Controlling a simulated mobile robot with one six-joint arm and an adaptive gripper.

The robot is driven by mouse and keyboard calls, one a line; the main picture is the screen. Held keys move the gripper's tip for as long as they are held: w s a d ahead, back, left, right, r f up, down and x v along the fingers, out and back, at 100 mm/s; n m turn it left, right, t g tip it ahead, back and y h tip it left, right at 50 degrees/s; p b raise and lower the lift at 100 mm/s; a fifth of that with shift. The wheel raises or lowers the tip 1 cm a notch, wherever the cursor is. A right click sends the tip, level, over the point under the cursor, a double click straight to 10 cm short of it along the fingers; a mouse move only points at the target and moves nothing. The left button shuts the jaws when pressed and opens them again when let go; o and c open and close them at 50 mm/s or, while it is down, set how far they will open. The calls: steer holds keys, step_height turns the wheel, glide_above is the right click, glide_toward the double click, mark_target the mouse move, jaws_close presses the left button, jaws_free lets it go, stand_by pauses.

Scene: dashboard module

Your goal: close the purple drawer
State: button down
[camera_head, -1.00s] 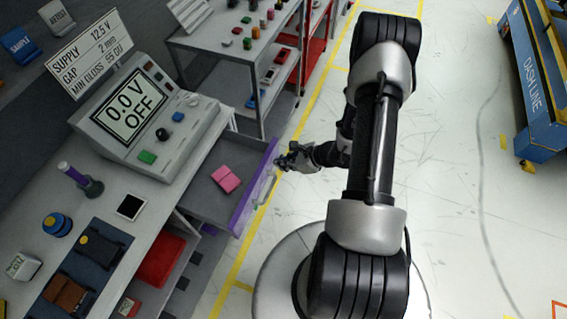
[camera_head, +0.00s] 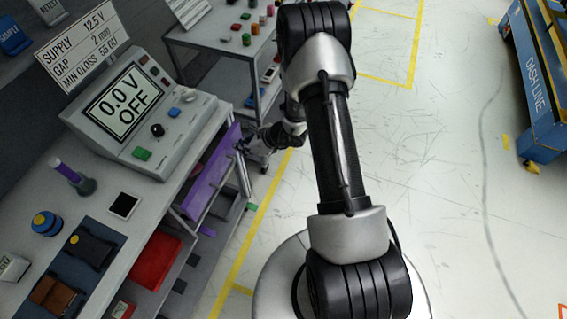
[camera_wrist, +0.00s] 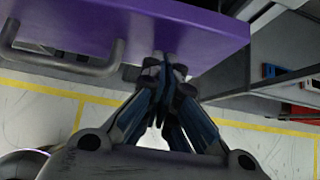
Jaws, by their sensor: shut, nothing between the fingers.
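The purple drawer (camera_head: 208,178) is in the bench below the power supply unit. Its purple front is close to the bench edge, and the inside is hidden in the head view. In the wrist view the purple front (camera_wrist: 190,22) fills the top, with its grey bar handle (camera_wrist: 75,65) at the left. My gripper (camera_head: 242,147) is shut and empty. In the wrist view its fingertips (camera_wrist: 165,60) are at the lower edge of the front, to the right of the handle, and seem to touch it.
The power supply unit (camera_head: 140,120) and a small black-screened device (camera_head: 124,205) stand on the bench. A red bin (camera_head: 154,262) is below. A grey shelf cart (camera_head: 215,45) stands behind. The floor (camera_head: 440,200) to the right is open up to a blue cart (camera_head: 545,85).

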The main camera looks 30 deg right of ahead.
mark_target(232, 140)
steer(key=w+a, duration=0.1)
steer(key=w, duration=0.1)
steer(key=w+a+b, duration=0.1)
steer(key=a, duration=0.1)
steer(key=shift+w, duration=0.4)
steer(key=shift+w+a+r, duration=0.1)
steer(key=shift+w, duration=0.15)
